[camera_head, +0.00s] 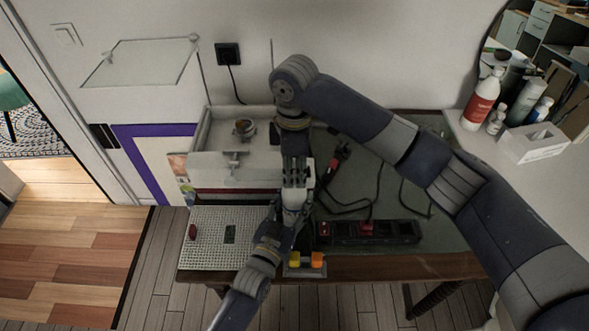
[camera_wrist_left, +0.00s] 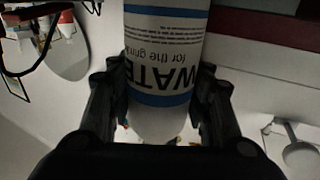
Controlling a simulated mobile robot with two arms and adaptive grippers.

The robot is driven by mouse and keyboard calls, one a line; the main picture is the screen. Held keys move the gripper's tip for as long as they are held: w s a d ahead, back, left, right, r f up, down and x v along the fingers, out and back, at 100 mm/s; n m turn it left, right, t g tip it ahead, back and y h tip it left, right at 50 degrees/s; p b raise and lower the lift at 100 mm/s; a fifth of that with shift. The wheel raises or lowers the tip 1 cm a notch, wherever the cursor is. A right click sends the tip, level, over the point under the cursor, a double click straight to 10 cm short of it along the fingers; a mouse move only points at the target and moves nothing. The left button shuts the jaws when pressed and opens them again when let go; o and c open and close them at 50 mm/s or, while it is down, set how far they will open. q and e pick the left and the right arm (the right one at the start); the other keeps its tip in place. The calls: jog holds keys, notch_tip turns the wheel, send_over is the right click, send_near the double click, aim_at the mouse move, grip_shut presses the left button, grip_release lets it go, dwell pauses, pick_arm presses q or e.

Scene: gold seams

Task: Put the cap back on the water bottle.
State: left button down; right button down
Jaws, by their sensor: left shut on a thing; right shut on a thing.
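The water bottle (camera_head: 293,204) is white with a blue band and printed label. It stands out in the left wrist view (camera_wrist_left: 166,70), where the label reads upside down. My left gripper (camera_head: 276,232) comes from the lower left and is shut around the bottle, with a finger on each side of it in its wrist view (camera_wrist_left: 162,108). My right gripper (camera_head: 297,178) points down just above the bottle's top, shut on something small. Its fingers hide that thing, so I cannot see the cap clearly or tell whether it touches the bottle neck.
Below and around my arms is a dark table (camera_head: 370,268) with a power strip (camera_head: 368,232) and cables. A side counter (camera_head: 465,135) at right holds several bottles.

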jog(key=m, duration=0.6)
jog(key=shift+a, duration=0.1)
jog(key=m, duration=1.1)
jog(key=shift+m, duration=0.3)
jog(key=c, duration=1.3)
grip_release()
jog(key=shift+r, duration=2.25)
